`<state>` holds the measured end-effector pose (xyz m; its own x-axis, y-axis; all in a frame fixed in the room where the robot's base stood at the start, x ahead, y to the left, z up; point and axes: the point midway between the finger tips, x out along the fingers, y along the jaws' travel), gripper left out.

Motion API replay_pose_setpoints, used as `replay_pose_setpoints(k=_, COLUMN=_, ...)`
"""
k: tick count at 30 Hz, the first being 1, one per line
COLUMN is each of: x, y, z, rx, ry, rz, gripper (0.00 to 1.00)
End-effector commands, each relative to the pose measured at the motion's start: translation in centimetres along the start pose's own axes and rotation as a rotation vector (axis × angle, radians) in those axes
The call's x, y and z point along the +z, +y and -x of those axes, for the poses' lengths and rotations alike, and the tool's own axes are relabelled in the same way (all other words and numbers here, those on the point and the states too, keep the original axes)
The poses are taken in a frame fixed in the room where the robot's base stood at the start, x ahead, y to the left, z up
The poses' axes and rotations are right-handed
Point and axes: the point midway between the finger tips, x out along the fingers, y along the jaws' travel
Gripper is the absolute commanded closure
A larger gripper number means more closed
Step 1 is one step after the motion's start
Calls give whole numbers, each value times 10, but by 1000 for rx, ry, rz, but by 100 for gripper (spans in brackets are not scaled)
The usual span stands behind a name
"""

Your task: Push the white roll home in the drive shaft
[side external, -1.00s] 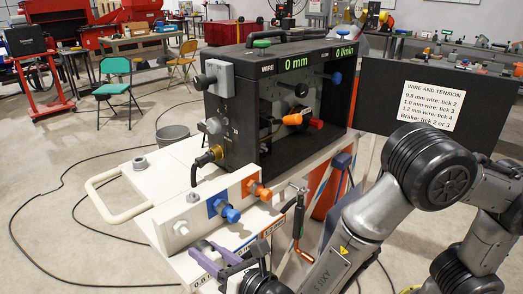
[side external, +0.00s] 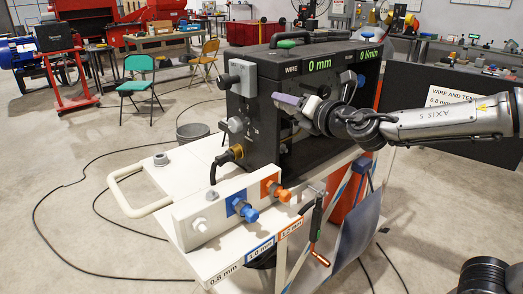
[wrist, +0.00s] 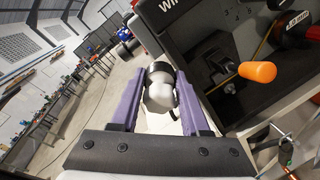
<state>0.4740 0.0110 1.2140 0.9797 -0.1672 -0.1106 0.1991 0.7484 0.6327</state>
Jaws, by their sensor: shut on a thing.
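My gripper (side external: 300,102) is at the open front of the black wire feeder case (side external: 262,138), with its purple fingers pointing left. In the wrist view the fingers are shut on the white roll (wrist: 160,97), which has a dark band at its far end. The roll is hidden or too small to make out in the side view.
An orange handle (wrist: 257,72) sticks out inside the case. Below stands a white rack (side external: 222,212) with a blue roll (side external: 249,213) and an orange roll (side external: 281,193). A black cable (side external: 215,169) plugs into the case.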

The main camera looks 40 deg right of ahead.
Motion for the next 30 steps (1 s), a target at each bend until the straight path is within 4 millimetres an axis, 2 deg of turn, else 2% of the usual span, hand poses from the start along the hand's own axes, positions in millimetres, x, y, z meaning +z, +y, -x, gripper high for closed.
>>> replay_pose_setpoints(k=1, x=19, y=2, z=5, rx=14, ry=-4, rz=-22, gripper=100)
replay_pose_setpoints(k=3, x=33, y=4, z=11, rx=35, ry=12, rz=-49, gripper=100)
replay_pose_setpoints(k=6, x=45, y=7, z=19, rx=66, ry=38, rz=-82, gripper=100)
replay_pose_setpoints(k=11, x=49, y=10, z=29, rx=123, ry=89, rz=-135, gripper=100)
replay_pose_setpoints(k=20, x=14, y=6, z=35, rx=244, ry=226, rz=-219, gripper=100)
replay_pose_setpoints(k=30, x=-54, y=-8, z=29, rx=396, ry=429, rz=-309, gripper=100)
